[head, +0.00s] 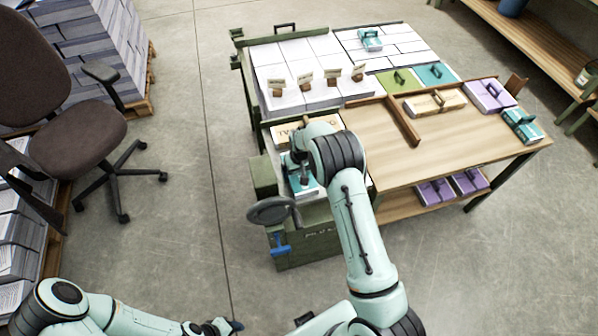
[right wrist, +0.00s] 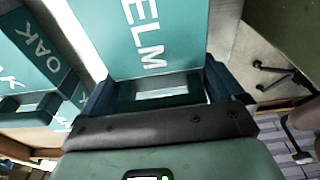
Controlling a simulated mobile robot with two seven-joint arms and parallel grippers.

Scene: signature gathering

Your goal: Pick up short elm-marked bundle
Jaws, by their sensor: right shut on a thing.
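A teal bundle marked ELM (right wrist: 145,40) fills the top middle of the right wrist view. Its handle (right wrist: 160,92) lies between the two fingers of my right gripper (right wrist: 165,88), which is shut on it. In the head view my right gripper (head: 301,168) points down over the teal bundle (head: 305,187) at the green press, and my wrist partly covers both. I cannot tell whether the bundle is clear of its support. My left gripper (head: 218,327) is at the bottom edge of the head view, and its jaws are unclear.
Teal bundles marked OAK (right wrist: 42,62) lie left in the right wrist view. A wooden table (head: 450,140) with a raised divider (head: 402,122) holds several handled bundles. A handwheel (head: 272,210) sticks out from the press. An office chair (head: 75,135) stands left; the floor between is clear.

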